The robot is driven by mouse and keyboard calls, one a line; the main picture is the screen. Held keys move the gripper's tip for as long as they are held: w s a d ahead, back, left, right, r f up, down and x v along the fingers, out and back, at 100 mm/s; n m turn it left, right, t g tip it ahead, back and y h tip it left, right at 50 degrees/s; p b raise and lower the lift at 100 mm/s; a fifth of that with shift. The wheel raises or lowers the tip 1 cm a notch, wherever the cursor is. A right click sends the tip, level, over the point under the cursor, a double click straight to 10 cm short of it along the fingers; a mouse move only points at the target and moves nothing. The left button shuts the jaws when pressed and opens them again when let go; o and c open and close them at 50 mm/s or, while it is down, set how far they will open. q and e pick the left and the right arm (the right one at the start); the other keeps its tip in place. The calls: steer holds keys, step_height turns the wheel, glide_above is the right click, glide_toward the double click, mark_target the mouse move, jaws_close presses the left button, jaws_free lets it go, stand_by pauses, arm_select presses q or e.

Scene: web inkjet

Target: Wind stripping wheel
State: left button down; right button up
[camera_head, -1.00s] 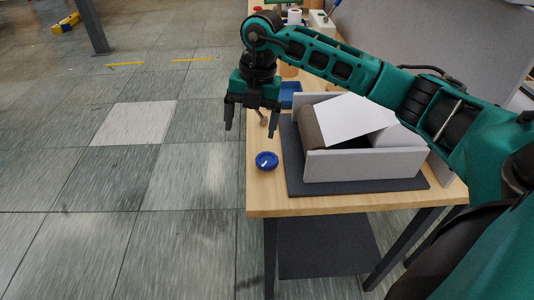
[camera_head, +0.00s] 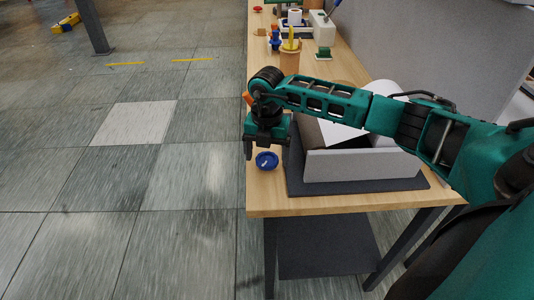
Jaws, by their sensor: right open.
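A small round blue piece (camera_head: 266,161), possibly the stripping wheel, lies near the table's left edge, beside the dark base mat (camera_head: 300,185). A grey-walled unit (camera_head: 362,163) stands on the mat, with a dark brown roll (camera_head: 309,131) and a white sheet (camera_head: 338,132) inside. My right gripper (camera_head: 268,150) points down with its fingers apart and empty. It is just behind and above the blue piece in the picture; I cannot tell whether they touch. My right forearm hides part of the unit and sheet. My left gripper is not in view.
The wooden table (camera_head: 330,204) runs to the back. A grey partition (camera_head: 430,45) borders the right side. The tiled floor at left is open.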

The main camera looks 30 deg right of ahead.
steer(key=shift+f, duration=0.2)
steer(key=c, duration=1.1)
